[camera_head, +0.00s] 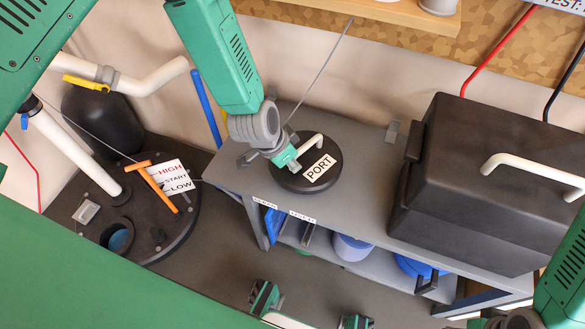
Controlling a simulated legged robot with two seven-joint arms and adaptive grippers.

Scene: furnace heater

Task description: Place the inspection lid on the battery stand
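The inspection lid (293,178) is a round black disc with a white handle and a PORT label. It appears to lie flat on the left part of the grey battery stand (360,160). My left gripper (287,157) is over the lid's left side, with a green fingertip against or very near the handle's lower left end. Its other finger is largely hidden, so its grip on the handle is unclear. My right gripper (310,309) is at the bottom edge, its fingertips wide apart. A white piece shows beside its left finger; what it belongs to is unclear.
A large black box (480,185) with a white handle fills the stand's right part. At left is a dark tank top (165,235) with an open round port (118,238), an orange T-handle (157,187) and a HIGH/START/LOW label. Blue containers sit on the shelf below.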

